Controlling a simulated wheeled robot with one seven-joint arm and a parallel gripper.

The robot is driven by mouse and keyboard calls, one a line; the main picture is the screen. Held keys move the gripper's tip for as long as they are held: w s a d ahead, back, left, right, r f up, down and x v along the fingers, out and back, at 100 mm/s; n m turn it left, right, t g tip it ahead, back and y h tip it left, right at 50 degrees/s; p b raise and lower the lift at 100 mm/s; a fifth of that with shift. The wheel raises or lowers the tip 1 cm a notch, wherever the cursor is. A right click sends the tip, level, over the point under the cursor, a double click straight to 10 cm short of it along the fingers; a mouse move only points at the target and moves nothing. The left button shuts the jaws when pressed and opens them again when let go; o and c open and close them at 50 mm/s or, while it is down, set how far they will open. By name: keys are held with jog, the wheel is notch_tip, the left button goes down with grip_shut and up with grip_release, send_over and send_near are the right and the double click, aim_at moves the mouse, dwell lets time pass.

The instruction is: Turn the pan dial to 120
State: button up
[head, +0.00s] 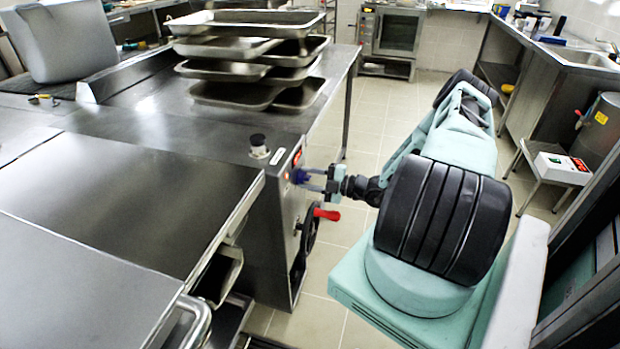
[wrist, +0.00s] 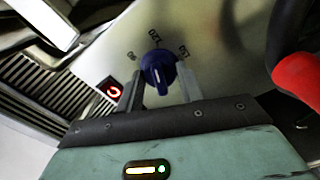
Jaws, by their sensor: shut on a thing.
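The pan dial is a dark blue knob on the steel front panel, seen in the wrist view (wrist: 158,66) and small in the head view (head: 300,176). Printed numbers ring it; 120 is above it in the wrist view, with other marks to either side. A short pale line shows on the knob's face, but I cannot tell for sure which mark it indicates. My gripper (head: 314,179) has one finger on each side of the knob and is shut on it; it also shows in the wrist view (wrist: 159,82).
A lit red switch (wrist: 114,90) sits beside the dial. A handwheel with a red handle (head: 326,214) is just below my gripper. Stacked steel trays (head: 245,70) stand on the counter (head: 190,120). Floor is open behind my arm.

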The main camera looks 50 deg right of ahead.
jog(key=shift+d+m, duration=0.1)
jog(key=shift+m, duration=0.5)
jog(key=o, duration=1)
jog(key=shift+s, duration=0.1)
jog(key=b+v, duration=0.2)
jog(key=v, duration=1.5)
jog(key=shift+s+b, duration=0.15)
jog(key=shift+b, duration=0.2)
